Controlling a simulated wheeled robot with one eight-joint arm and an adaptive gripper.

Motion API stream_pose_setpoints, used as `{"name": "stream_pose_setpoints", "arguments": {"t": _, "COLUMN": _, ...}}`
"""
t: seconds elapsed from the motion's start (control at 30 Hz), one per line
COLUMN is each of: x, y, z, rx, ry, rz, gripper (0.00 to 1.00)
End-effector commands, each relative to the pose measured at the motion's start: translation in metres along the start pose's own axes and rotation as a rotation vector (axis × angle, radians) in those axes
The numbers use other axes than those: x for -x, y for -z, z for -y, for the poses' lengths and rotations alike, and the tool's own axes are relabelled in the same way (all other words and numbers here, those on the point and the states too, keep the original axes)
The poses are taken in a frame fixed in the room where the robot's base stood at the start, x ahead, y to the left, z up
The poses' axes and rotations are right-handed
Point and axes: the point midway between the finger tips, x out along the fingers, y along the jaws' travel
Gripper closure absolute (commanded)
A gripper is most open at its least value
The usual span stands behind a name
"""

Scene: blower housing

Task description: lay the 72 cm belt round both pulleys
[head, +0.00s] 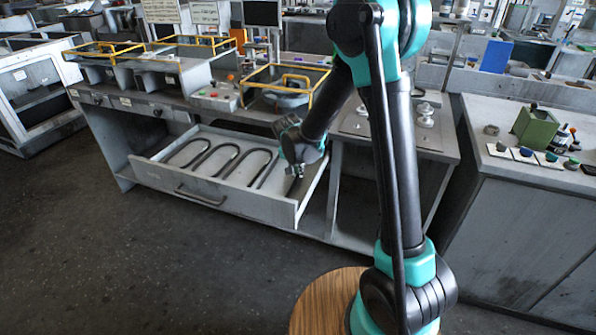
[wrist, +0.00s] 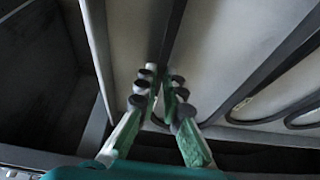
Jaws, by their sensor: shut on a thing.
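An open drawer (head: 230,198) holds several dark belts (head: 222,162) laid in long loops. My gripper (head: 296,172) is low inside the drawer, at its right end. In the wrist view my gripper (wrist: 160,92) is shut on a dark belt strand (wrist: 170,35), which runs away from the fingertips along the pale drawer floor. I cannot read its length. More belt loops show at the right of the wrist view (wrist: 245,98). Two pale round parts (head: 424,115) on a plate on the bench, right of my arm, look like the pulleys; my arm partly hides that bench.
The drawer's side wall (wrist: 98,45) is close to the left of my fingers. A yellow-railed tray (head: 290,78) stands on the bench above the drawer. A separate bench with a green block (head: 537,127) is at the right. The floor before the drawer is clear.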

Motion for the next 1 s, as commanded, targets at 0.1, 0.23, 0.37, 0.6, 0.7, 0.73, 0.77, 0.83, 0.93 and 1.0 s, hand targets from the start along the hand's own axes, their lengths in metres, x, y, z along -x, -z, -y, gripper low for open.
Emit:
{"name": "stream_pose_setpoints", "arguments": {"t": 0.1, "x": 0.0, "y": -0.0001, "z": -0.0001, "rx": 0.0, "ry": 0.0, "rz": 0.0, "gripper": 1.0}}
{"name": "stream_pose_setpoints", "arguments": {"t": 0.23, "x": -0.0004, "y": -0.0003, "z": -0.0002, "rx": 0.0, "ry": 0.0, "rz": 0.0, "gripper": 1.0}}
{"name": "stream_pose_setpoints", "arguments": {"t": 0.37, "x": -0.0025, "y": -0.0011, "z": -0.0002, "rx": 0.0, "ry": 0.0, "rz": 0.0, "gripper": 1.0}}
{"name": "stream_pose_setpoints", "arguments": {"t": 0.6, "x": -0.0071, "y": -0.0029, "z": -0.0002, "rx": 0.0, "ry": 0.0, "rz": 0.0, "gripper": 1.0}}
{"name": "stream_pose_setpoints", "arguments": {"t": 0.7, "x": -0.0073, "y": -0.003, "z": -0.0002, "rx": 0.0, "ry": 0.0, "rz": 0.0, "gripper": 1.0}}
{"name": "stream_pose_setpoints", "arguments": {"t": 0.73, "x": -0.0073, "y": -0.003, "z": -0.0002, "rx": 0.0, "ry": 0.0, "rz": 0.0, "gripper": 1.0}}
{"name": "stream_pose_setpoints", "arguments": {"t": 0.77, "x": -0.0073, "y": -0.003, "z": -0.0002, "rx": 0.0, "ry": 0.0, "rz": 0.0, "gripper": 1.0}}
{"name": "stream_pose_setpoints", "arguments": {"t": 0.83, "x": -0.0073, "y": -0.003, "z": -0.0002, "rx": 0.0, "ry": 0.0, "rz": 0.0, "gripper": 1.0}}
{"name": "stream_pose_setpoints", "arguments": {"t": 0.93, "x": -0.0073, "y": -0.003, "z": -0.0001, "rx": 0.0, "ry": 0.0, "rz": 0.0, "gripper": 0.88}}
{"name": "stream_pose_setpoints", "arguments": {"t": 1.0, "x": -0.0073, "y": -0.0029, "z": -0.0002, "rx": 0.0, "ry": 0.0, "rz": 0.0, "gripper": 0.79}}
